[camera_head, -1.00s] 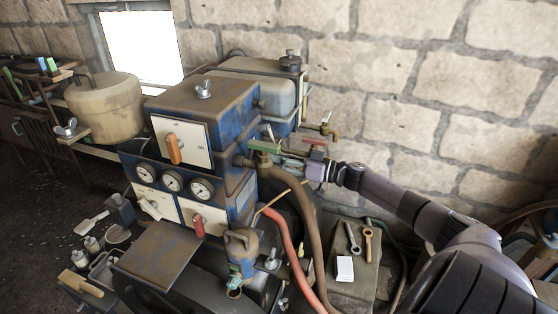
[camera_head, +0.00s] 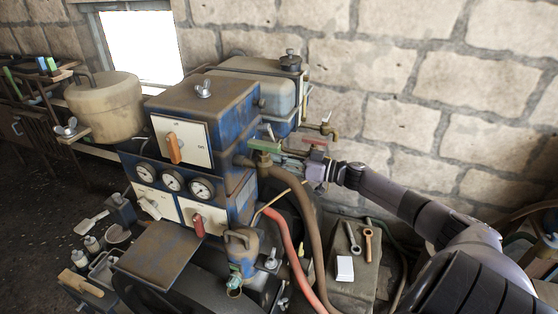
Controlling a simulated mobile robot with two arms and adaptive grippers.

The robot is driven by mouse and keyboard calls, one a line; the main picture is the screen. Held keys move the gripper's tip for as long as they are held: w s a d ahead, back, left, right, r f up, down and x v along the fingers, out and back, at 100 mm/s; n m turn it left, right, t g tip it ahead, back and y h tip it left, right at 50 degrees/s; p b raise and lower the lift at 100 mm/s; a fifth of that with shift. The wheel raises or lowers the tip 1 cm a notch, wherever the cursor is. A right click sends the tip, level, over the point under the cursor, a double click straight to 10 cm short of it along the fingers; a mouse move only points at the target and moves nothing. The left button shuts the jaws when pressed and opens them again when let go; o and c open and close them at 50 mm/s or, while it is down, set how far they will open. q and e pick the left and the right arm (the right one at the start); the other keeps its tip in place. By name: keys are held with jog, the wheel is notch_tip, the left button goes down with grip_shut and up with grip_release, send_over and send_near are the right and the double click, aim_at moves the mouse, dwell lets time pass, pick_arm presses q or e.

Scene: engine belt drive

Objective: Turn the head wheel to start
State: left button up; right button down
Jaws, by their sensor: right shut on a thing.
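A blue, rusty engine unit (camera_head: 205,98) with switch panels and round gauges stands at the centre. On its right side is a brass valve with a green lever (camera_head: 264,146). My right gripper (camera_head: 292,160) reaches in from the right and is shut at the outer end of this lever; its fingers are small and partly hidden, so the exact grip is unclear. A red lever (camera_head: 315,141) on a brass tap lies just behind the gripper. I cannot clearly pick out the head wheel; the lower engine is dark and partly covered by hoses. My left gripper is not in view.
A brown hose (camera_head: 309,225) and a red hose (camera_head: 286,235) run down below the gripper. A low stand (camera_head: 350,288) holds two wrenches and a white block. The stone wall (camera_head: 420,90) is behind; a beige tank (camera_head: 104,106) stands at the left.

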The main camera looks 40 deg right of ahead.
jog(key=shift+n+b, duration=8.5)
jog(key=shift+n, duration=6.4)
jog(key=c, duration=1.3)
grip_release()
